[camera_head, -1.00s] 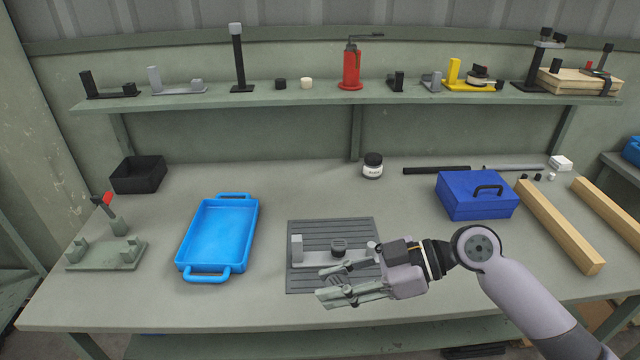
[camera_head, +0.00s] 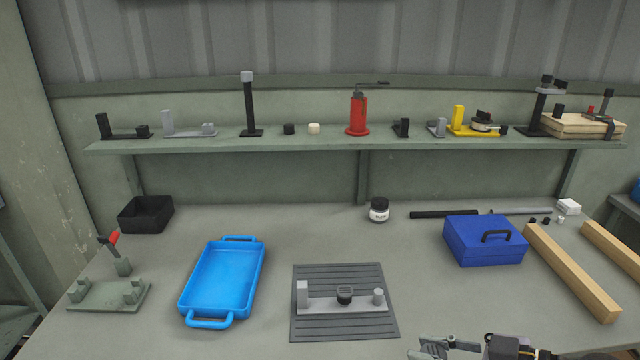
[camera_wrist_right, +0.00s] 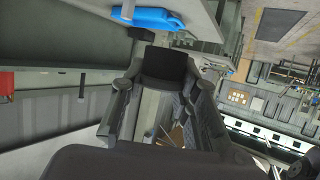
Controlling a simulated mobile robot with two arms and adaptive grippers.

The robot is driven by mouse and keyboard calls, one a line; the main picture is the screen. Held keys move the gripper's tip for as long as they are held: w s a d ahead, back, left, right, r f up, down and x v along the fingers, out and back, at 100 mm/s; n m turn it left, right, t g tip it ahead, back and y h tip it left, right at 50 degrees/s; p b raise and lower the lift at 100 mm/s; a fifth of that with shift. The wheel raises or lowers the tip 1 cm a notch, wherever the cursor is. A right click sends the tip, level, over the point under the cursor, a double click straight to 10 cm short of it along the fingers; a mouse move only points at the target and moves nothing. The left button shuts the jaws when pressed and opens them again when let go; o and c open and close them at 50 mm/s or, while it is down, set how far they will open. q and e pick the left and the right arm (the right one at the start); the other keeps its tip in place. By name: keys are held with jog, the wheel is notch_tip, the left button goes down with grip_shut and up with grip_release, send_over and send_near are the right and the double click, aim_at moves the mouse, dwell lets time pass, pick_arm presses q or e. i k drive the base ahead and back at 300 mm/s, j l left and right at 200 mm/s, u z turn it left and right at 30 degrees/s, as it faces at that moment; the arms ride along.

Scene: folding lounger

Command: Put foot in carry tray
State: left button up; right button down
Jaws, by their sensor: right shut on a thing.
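The carry tray (camera_head: 223,281) is blue, with a handle at each end, and stands empty on the bench left of the middle in the head view. A blue edge with a handle, likely this tray (camera_wrist_right: 150,18), shows at the top of the right wrist view. My right gripper (camera_head: 440,345) is at the bottom edge of the head view, low and right of the tray. In the wrist view its fingers are shut on a dark block (camera_wrist_right: 168,68); I cannot tell for sure that it is the foot. My left gripper is not in view.
A ribbed grey mat (camera_head: 345,327) with a grey fixture (camera_head: 325,305) lies right of the tray. A green fixture (camera_head: 108,295) and a black bin (camera_head: 145,214) stand left. A blue case (camera_head: 484,241) and wooden beams (camera_head: 570,275) are at the right.

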aim_at(233, 265)
jog(key=j+z, duration=0.2)
jog(key=z, duration=0.45)
jog(key=j+z, duration=0.2)
jog(key=j, duration=0.5)
jog(key=j+z, duration=0.2)
jog(key=j, duration=0.5)
jog(key=k+j+z, duration=0.2)
jog(key=j, duration=0.5)
jog(key=i, duration=0.05)
